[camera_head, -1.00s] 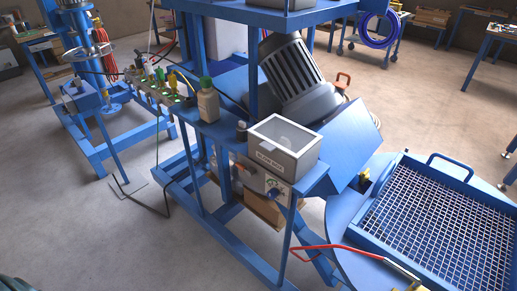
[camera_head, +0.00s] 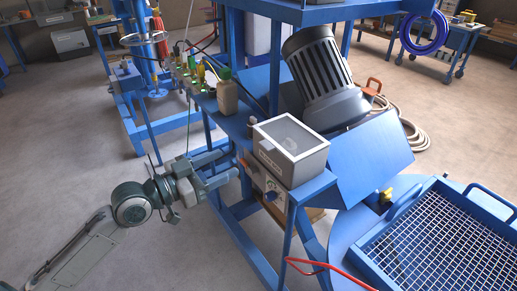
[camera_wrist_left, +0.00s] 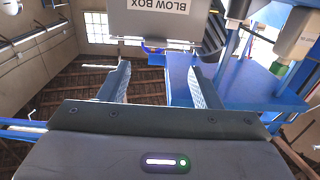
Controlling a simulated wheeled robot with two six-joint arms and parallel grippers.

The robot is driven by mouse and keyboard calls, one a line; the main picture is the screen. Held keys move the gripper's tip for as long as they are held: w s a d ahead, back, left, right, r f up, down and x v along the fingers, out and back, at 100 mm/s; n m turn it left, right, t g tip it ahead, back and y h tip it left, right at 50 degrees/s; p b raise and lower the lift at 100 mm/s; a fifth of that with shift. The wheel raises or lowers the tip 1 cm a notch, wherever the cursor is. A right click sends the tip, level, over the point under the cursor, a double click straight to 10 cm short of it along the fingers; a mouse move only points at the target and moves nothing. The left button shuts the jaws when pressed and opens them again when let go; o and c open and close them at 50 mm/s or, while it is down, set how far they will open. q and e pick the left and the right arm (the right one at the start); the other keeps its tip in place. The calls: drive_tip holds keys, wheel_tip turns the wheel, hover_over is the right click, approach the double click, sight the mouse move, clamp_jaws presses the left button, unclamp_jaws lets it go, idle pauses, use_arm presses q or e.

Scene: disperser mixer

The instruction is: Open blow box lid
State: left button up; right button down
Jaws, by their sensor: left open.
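The blow box (camera_head: 290,150) is a grey box with a pale-framed lid (camera_head: 291,137) that lies shut on top. It stands on the blue machine frame in the head view. In the left wrist view the blow box (camera_wrist_left: 165,22) shows at the top, its "BLOW BOX" label upside down. My left gripper (camera_head: 235,166) is open and empty, just left of the box and somewhat below its lid. Its two fingers (camera_wrist_left: 160,85) reach toward the box in the left wrist view and appear apart from it. My right gripper is not in view.
A control panel with a knob (camera_head: 270,196) is below the box. A beige bottle (camera_head: 227,97) stands on the blue shelf to the left. A large motor (camera_head: 320,75) is behind the box. A blue mesh grate (camera_head: 440,245) is at right. Open floor is at left.

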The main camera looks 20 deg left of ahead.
sight(262, 146)
use_arm(q)
drive_tip(key=shift+d+r+p+x, duration=0.15)
drive_tip(key=shift+p+x, duration=0.65)
drive_tip(key=shift+x, duration=1.85)
drive_tip(key=shift+d+r+p+x, duration=0.15)
drive_tip(key=shift+p+x, duration=0.6)
drive_tip(key=shift+x, duration=1.85)
drive_tip(key=shift+s, duration=0.2)
drive_tip(key=shift+c, duration=1.3)
clamp_jaws()
drive_tip(key=shift+r, duration=0.1)
